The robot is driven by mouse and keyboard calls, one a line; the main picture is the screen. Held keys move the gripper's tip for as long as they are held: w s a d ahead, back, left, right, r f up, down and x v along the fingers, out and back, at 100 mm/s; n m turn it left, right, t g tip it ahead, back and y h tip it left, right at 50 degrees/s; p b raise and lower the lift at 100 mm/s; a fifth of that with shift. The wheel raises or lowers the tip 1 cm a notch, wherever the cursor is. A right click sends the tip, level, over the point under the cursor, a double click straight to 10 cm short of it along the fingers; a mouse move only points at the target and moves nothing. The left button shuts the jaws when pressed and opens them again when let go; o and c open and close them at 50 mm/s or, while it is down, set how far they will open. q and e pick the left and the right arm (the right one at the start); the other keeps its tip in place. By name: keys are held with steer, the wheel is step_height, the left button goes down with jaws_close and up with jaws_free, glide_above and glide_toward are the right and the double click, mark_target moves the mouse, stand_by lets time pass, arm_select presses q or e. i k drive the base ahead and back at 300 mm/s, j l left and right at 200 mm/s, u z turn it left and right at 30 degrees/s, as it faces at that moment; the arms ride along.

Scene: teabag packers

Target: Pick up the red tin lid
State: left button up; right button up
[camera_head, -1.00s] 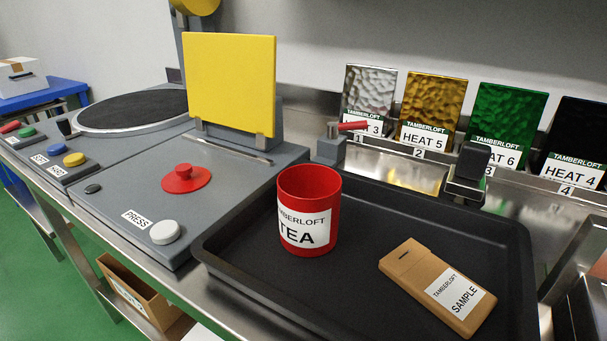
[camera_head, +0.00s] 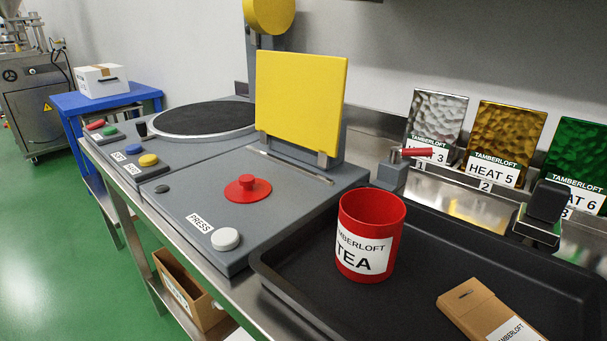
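The red tin lid (camera_head: 247,188) is a flat red disc with a raised knob. It lies on the grey top of the press unit (camera_head: 190,190), in front of the upright yellow plate (camera_head: 300,100). The open red tea tin (camera_head: 370,236) stands upright in the black tray (camera_head: 300,292) to the right of the lid. Neither of my grippers shows in the head view.
A brown sample packet (camera_head: 470,308) lies in the tray. A white button (camera_head: 225,239) sits at the press unit's front edge. A red-handled lever (camera_head: 414,152) stands behind the tin. The grey surface around the lid is clear.

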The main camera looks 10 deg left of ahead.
mark_target(247, 190)
steer(key=i+j+z, duration=0.35)
steer(key=j, duration=0.3)
steer(key=i+j+z, duration=0.2)
steer(key=j+z, duration=0.2)
steer(key=j, duration=0.25)
steer(key=i+j+z, duration=0.2)
steer(key=j, duration=0.2)
steer(key=k, duration=0.05)
